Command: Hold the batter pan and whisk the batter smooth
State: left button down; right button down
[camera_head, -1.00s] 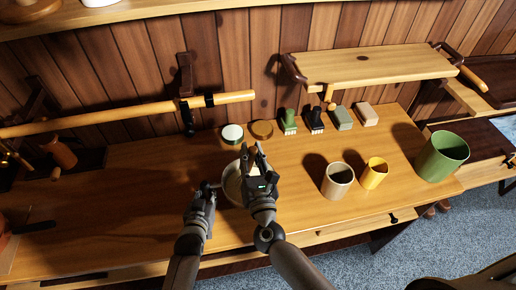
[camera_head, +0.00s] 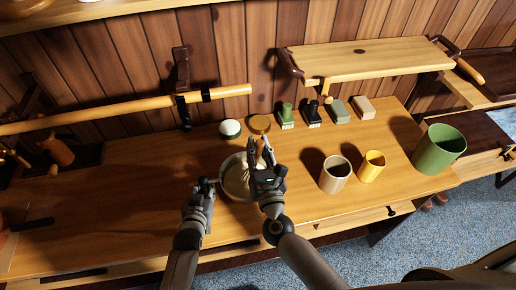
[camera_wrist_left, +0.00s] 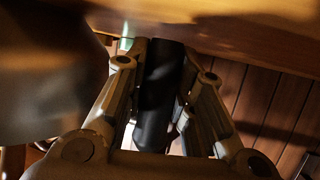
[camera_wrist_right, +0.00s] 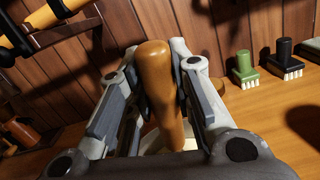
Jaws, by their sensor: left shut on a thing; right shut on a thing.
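The batter pan (camera_head: 229,188) sits on the wooden bench with pale batter (camera_head: 236,176) inside. My left gripper (camera_head: 207,187) is at the pan's left side. In the left wrist view it is shut on the dark pan handle (camera_wrist_left: 158,95). My right gripper (camera_head: 264,165) is over the right part of the pan. In the right wrist view it is shut on the brown wooden handle of the whisk (camera_wrist_right: 156,75), which stands roughly upright. The whisk's lower end is hidden by the gripper, and how smooth the batter is cannot be told.
Behind the pan are a white-topped round container (camera_head: 230,128), a brown round lid (camera_head: 259,123) and several brushes and blocks (camera_head: 312,114). A beige cup (camera_head: 335,174), yellow cup (camera_head: 371,166) and green bin (camera_head: 438,149) stand to the right.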

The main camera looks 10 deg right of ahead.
aim_at(258, 140)
pick_arm(q)
jog(key=shift+f, duration=0.1)
dwell(0.3)
pick_arm(e)
jog(key=shift+r, duration=2.5)
pick_arm(q)
jog(key=c, duration=0.9)
grip_release()
jog(key=shift+o, duration=0.5)
jog(key=o, duration=0.5)
jog(key=shift+c, duration=0.2)
jog(key=shift+s, duration=0.1)
